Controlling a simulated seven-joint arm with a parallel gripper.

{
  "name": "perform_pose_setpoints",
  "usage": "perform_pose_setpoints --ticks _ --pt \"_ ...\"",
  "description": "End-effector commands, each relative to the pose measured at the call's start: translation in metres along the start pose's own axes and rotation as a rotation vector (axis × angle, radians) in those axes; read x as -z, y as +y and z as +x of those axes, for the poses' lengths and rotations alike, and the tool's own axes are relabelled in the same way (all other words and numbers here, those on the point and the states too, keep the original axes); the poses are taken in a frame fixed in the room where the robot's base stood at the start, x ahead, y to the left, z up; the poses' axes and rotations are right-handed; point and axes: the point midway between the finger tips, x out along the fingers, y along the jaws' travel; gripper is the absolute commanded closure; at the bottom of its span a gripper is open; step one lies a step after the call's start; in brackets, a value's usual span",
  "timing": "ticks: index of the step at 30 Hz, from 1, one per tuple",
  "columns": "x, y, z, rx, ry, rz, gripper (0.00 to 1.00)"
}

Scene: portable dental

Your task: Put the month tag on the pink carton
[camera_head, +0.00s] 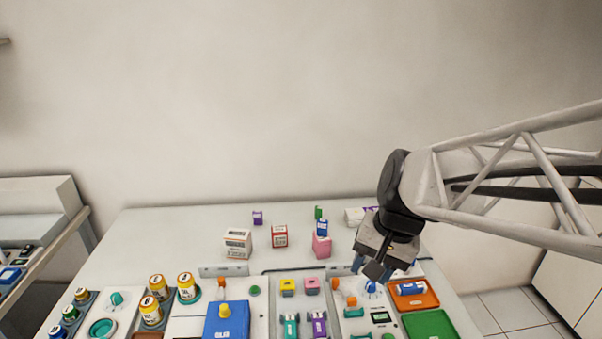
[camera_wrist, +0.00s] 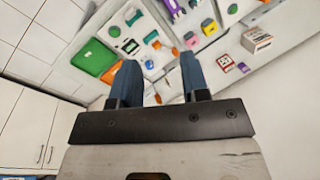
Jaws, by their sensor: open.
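The pink carton (camera_head: 322,246) stands at the back of the table, left of my gripper (camera_head: 374,268). A small blue block (camera_head: 322,228) shows directly above the carton; I cannot tell whether it rests on it or stands behind. Small purple (camera_head: 258,218) and green (camera_head: 318,212) blocks stand nearby. Their markings are too small to read, so I cannot tell which piece is the month tag. My gripper is above the table's right part, its two blue fingers apart and nothing seen between them in the wrist view (camera_wrist: 158,70). I cannot make out the pink carton in the wrist view.
A white-and-orange box (camera_head: 237,243) and a red carton (camera_head: 280,236) stand left of the pink carton. A white box (camera_head: 355,216) lies behind my gripper. Orange (camera_head: 428,299) and green (camera_head: 432,325) trays are at right. Several jars, fixtures and a blue box (camera_head: 227,322) fill the front.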

Motion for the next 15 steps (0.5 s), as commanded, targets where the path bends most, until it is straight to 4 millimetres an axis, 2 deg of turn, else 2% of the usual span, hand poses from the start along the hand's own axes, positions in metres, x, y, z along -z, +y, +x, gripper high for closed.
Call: perform_pose_setpoints --ticks 1,6,15 --pt "-0.011 0.004 -0.004 -0.022 0.026 -0.05 0.58" --pt "-0.04 0.021 -0.012 -0.107 0.101 -0.215 0.58" --pt "-0.067 0.042 -0.019 -0.206 0.184 -0.399 0.58"
